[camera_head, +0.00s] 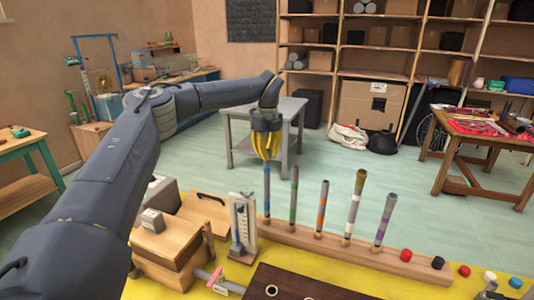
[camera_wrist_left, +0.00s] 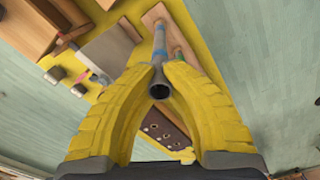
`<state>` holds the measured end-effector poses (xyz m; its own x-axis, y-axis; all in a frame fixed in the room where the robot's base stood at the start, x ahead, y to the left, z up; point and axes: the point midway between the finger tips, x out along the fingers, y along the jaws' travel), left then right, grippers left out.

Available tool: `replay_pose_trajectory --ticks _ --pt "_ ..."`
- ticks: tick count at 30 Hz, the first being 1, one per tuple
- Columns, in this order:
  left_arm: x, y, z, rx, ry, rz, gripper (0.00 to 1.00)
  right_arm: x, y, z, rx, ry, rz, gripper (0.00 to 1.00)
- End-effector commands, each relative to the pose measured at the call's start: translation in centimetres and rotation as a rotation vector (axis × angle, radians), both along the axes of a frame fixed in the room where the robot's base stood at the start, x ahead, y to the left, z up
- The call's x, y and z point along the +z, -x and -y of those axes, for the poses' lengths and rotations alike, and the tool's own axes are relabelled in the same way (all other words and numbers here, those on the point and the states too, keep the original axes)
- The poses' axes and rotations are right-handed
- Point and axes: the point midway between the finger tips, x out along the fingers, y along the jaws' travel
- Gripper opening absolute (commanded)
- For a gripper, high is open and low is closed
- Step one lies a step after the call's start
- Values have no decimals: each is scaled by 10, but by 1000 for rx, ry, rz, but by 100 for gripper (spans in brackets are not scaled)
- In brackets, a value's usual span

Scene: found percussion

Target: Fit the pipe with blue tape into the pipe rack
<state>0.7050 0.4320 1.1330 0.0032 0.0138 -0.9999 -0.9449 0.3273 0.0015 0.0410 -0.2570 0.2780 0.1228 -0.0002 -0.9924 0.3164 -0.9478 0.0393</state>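The grey pipe with blue tape (camera_head: 267,186) stands upright at the left end of the wooden pipe rack (camera_head: 345,254). Its lower end meets the rack, but I cannot tell how deep it sits. My left gripper (camera_head: 266,152) is above it with yellow fingers closed around its upper part. In the left wrist view the fingers (camera_wrist_left: 158,75) press on both sides of the pipe, and its open end (camera_wrist_left: 159,91) and blue tape (camera_wrist_left: 159,54) show. My right gripper is not in view.
Pipes with green (camera_head: 293,195), orange (camera_head: 321,211), white-and-yellow (camera_head: 353,208) and purple (camera_head: 383,222) tape stand in the rack. A measuring stand (camera_head: 243,222) and a wooden box (camera_head: 168,245) are left. A dark board with holes (camera_head: 300,287) lies in front.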

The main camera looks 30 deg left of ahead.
Motion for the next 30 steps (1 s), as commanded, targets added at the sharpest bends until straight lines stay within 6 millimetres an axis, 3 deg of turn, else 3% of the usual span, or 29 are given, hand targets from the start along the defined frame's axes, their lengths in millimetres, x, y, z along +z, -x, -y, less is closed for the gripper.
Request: replay_pose_trajectory --ticks 11,12,18,30 --pt "-7 0 0 0 0 1 0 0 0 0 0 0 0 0" --pt "-7 0 0 0 0 1 9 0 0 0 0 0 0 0" --pt "-7 0 0 0 0 0 33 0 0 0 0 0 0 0" --pt "2 0 0 1 -1 1 33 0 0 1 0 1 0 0"
